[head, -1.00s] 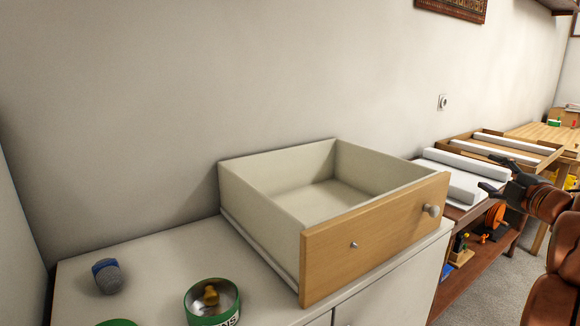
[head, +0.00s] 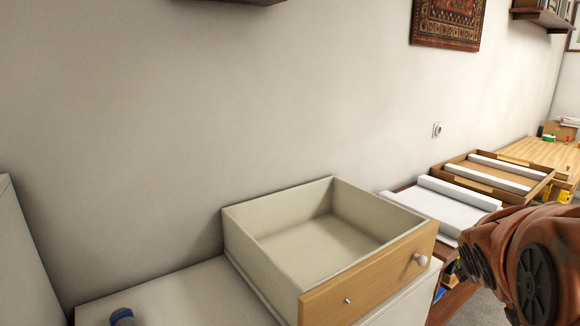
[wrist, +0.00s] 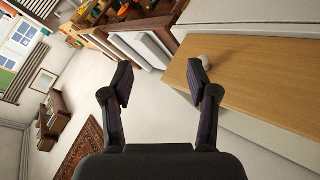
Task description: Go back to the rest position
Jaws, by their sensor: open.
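My gripper (wrist: 162,88) is open in the wrist view, with nothing between its two dark fingers. In the head view the gripper itself does not show; only my reddish-brown arm is at the right edge. An empty white drawer box (head: 250,262) with a wooden front (head: 375,276) sits on a white cabinet top (head: 180,296) in the head view. The wooden front also shows close by on the right in the wrist view (wrist: 265,75), with its knob near the right fingertip. I cannot tell whether they touch.
A blue-topped item (head: 122,317) is cut off at the lower edge. A patterned rug (head: 447,24) hangs on the wall beside a shelf (head: 545,18).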

